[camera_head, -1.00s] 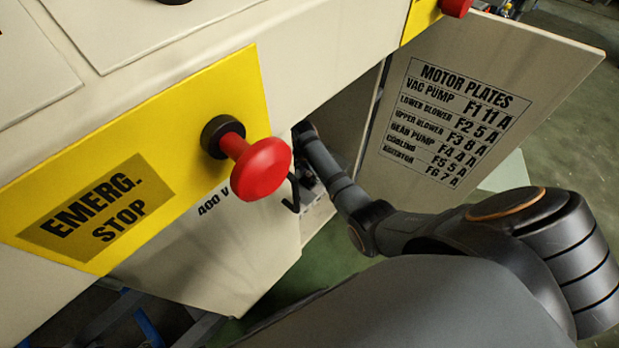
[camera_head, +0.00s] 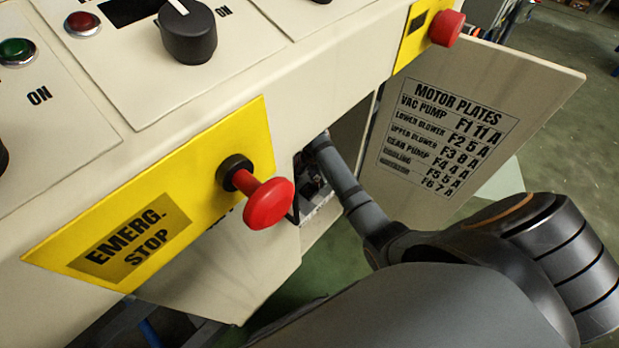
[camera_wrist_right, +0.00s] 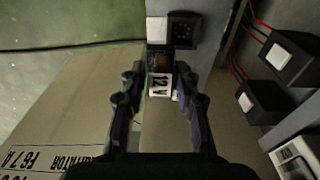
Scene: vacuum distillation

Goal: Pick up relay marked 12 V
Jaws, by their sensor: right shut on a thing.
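The relay marked 12 V (camera_wrist_right: 160,86) shows in the right wrist view, with a white label and a dark reddish-brown body. My right gripper (camera_wrist_right: 160,100) is shut on it, one finger on either side. A dark socket with small contacts (camera_wrist_right: 183,34) lies just beyond the relay on a grey strip. In the head view my right arm reaches into the open cabinet (camera_head: 350,120), and its gripper (camera_head: 312,185) is mostly hidden by the cabinet and the red stop button. My left gripper is not in view.
The open cabinet door (camera_head: 480,100) carries a motor plates list. A red emergency stop button (camera_head: 268,203) sticks out left of the opening. Black relays with white tops (camera_wrist_right: 281,56) and red wires stand at the right in the wrist view.

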